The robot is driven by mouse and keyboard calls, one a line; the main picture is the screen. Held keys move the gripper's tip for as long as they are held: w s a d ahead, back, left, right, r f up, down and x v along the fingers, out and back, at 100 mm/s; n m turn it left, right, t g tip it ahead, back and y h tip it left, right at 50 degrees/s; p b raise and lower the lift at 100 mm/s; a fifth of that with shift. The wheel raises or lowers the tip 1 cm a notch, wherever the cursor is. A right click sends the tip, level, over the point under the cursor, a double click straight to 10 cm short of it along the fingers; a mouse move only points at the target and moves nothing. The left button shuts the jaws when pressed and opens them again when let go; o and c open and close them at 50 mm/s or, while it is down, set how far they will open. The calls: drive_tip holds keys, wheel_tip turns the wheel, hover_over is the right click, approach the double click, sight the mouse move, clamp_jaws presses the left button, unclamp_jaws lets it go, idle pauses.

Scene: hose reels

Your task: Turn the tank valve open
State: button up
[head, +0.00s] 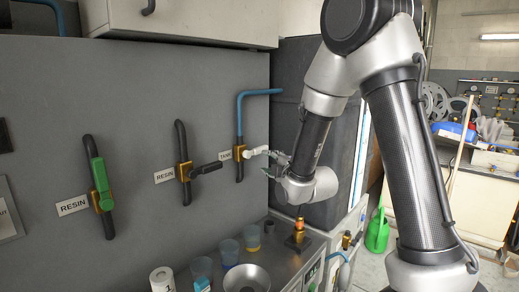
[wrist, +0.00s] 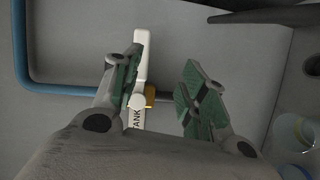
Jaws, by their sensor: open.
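The tank valve has a brass body (head: 239,153) on a dark vertical pipe, beside a TANK label (head: 225,155). Its white handle (head: 257,151) sticks out to the right, across the pipe. In the wrist view the white handle (wrist: 142,55) shows beside my left-hand finger, which partly covers it, with the brass body (wrist: 150,95) behind. My gripper (head: 274,163) is open at the handle's outer end. In the wrist view its green-padded fingers (wrist: 162,82) stand apart with the handle nearer the left one; I cannot tell whether they touch.
Left on the panel are a valve with a green upright handle (head: 99,175) and one with a black sideways handle (head: 207,168). Below, the counter holds blue cups (head: 229,252), a metal bowl (head: 246,280) and a brass fitting (head: 299,230). A blue pipe (head: 258,92) runs above the tank valve.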

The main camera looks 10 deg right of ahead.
sight(260, 150)
drive_tip(key=shift+n+t, duration=0.5)
drive_tip(key=shift+n, duration=0.3)
drive_tip(key=w, duration=0.2)
drive_tip(key=w+a+r, duration=0.1)
drive_tip(key=w, duration=0.2)
drive_tip(key=w+r, duration=0.1)
drive_tip(key=w, duration=0.1)
drive_tip(key=shift+w+a+r, duration=0.1)
drive_tip(key=shift+w+a, duration=0.15)
drive_tip(key=shift+a, duration=0.15)
clamp_jaws()
